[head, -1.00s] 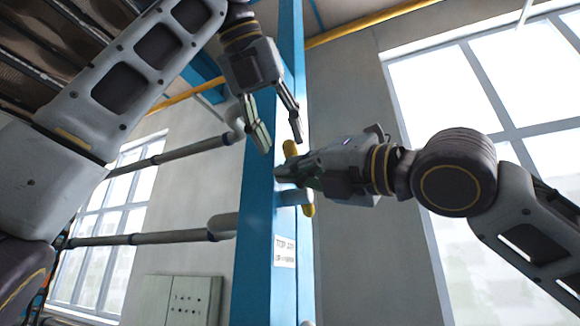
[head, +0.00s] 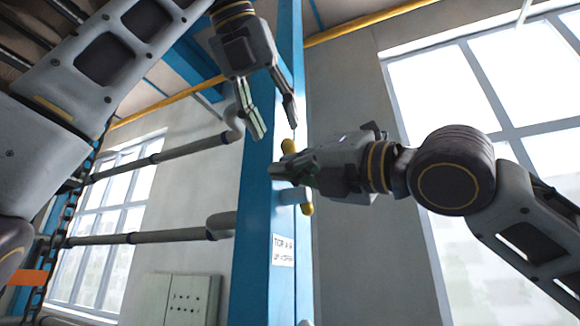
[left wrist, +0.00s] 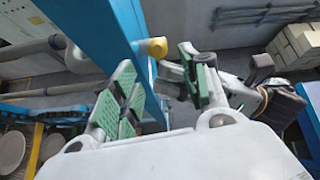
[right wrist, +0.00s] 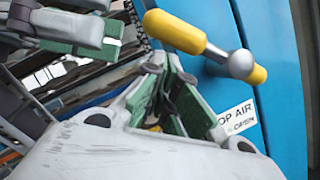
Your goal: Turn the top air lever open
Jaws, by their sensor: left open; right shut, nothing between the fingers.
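The top air lever (head: 289,147) is a bar with yellow ends on the blue post, running roughly up and down in the head view. My right gripper hides its middle there. The right wrist view shows its long yellow grip (right wrist: 175,31), grey hub and short yellow end. My left gripper (head: 275,130) is open and empty, just above the lever's upper end. A yellow end (left wrist: 155,47) shows beyond its fingers in the left wrist view. My right gripper (head: 284,168) is shut and empty in front of the lever; I cannot tell whether it touches.
The blue post (head: 258,240) carries a label (head: 283,250) below the lever; "OP AIR" reads in the right wrist view. Grey pipes (head: 150,237) run left of the post. A grey panel box (head: 190,299) is on the wall. My two grippers are close together.

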